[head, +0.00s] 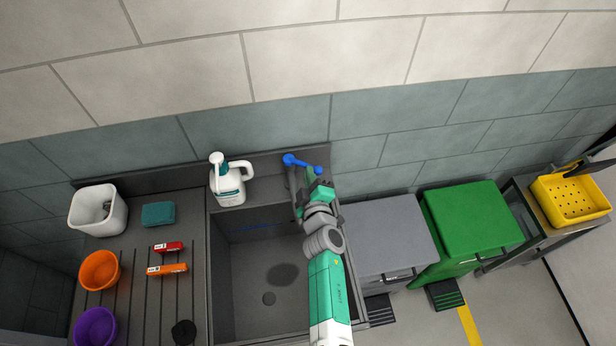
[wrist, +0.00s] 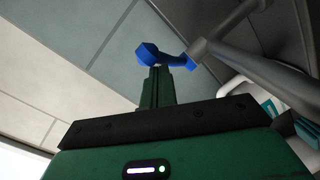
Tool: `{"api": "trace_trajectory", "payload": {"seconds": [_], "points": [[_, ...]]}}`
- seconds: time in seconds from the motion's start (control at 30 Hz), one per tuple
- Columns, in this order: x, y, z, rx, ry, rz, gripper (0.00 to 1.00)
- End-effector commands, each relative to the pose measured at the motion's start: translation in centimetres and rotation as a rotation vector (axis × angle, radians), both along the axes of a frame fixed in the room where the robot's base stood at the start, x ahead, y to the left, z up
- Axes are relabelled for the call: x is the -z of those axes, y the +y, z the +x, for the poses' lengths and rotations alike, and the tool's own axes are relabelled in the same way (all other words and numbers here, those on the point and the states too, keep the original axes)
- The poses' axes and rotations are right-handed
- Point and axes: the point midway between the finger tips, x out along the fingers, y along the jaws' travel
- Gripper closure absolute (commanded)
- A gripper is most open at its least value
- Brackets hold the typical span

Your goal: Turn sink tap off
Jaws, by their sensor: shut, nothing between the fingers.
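The sink tap has a blue lever (head: 300,163) at the back edge of the sink (head: 234,290). The lever points to the right. Its grey spout is partly hidden behind my arm. My gripper (head: 312,174) is at the lever's right end, with its fingers shut and empty. In the wrist view, the blue lever (wrist: 150,52) is just beyond the tips of my shut fingers (wrist: 160,72). Its knob end is at the fingertips; I cannot tell whether they touch. The grey tap body (wrist: 225,50) is to the right.
A white jug (head: 229,188) stands left of the tap. The ribbed drainboard (head: 135,320) holds a white bin (head: 97,212), orange bowl (head: 100,270), purple bowl (head: 95,327) and small boxes. A grey bin (head: 390,235) and green bin (head: 470,218) stand right of the sink. The wall is close behind.

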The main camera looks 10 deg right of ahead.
Motion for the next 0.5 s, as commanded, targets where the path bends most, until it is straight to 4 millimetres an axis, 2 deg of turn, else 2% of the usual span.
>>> {"api": "trace_trajectory", "payload": {"seconds": [0.03,0.27,0.37,0.5], "points": [[0.5,-0.7,-0.1,0.017,0.01,0.002,1.0],[0.4,-0.7,-0.2,0.019,0.013,0.003,1.0],[-0.5,0.0,-0.7,0.017,0.012,0.004,1.0],[-2.6,2.6,-2.3,0.007,0.009,0.006,1.0]]}}
